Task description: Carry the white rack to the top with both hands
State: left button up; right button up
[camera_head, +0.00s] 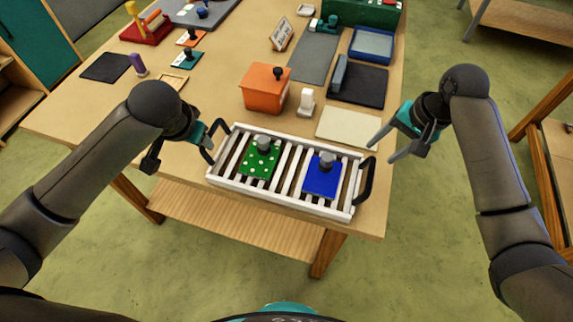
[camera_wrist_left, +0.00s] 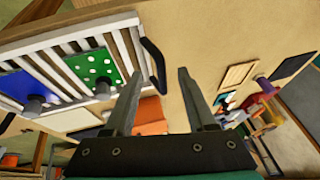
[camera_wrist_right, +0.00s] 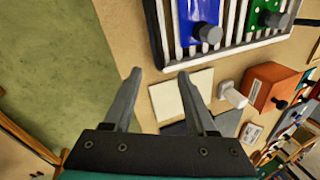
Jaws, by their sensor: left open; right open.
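The white rack (camera_head: 290,203) lies at the table's near edge, with slats and a black handle at each end. A green white-dotted piece (camera_head: 254,163) and a blue piece (camera_head: 321,183), each with a grey knob, sit on it. My left gripper (camera_wrist_left: 161,76) is open at the left handle (camera_wrist_left: 153,62); that handle shows between its fingertips in the left wrist view, apparently ungripped. My right gripper (camera_head: 382,152) is open and empty, beside and behind the right handle (camera_head: 366,182). In the right wrist view, that handle lies beyond the fingertips.
Behind the rack on the wooden table (camera_head: 225,82) stand an orange box (camera_head: 265,90), a white stamp-like piece (camera_head: 306,103) and a cream sheet (camera_head: 348,128). A dark mat (camera_head: 360,86) and a blue tray (camera_head: 372,45) lie farther back. Bare tabletop lies left of the orange box.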

aim_at(370, 158)
pick_arm(q)
jog(key=shift+x, duration=3.3)
pick_arm(e)
jog(key=shift+x, duration=3.3)
pick_arm(q)
grip_shut()
pick_arm(e)
grip_shut()
pick_arm(q)
jog(key=shift+w+r, duration=0.15)
pick_arm(e)
jog(key=shift+w+r, duration=0.15)
jog(key=shift+w, duration=0.05)
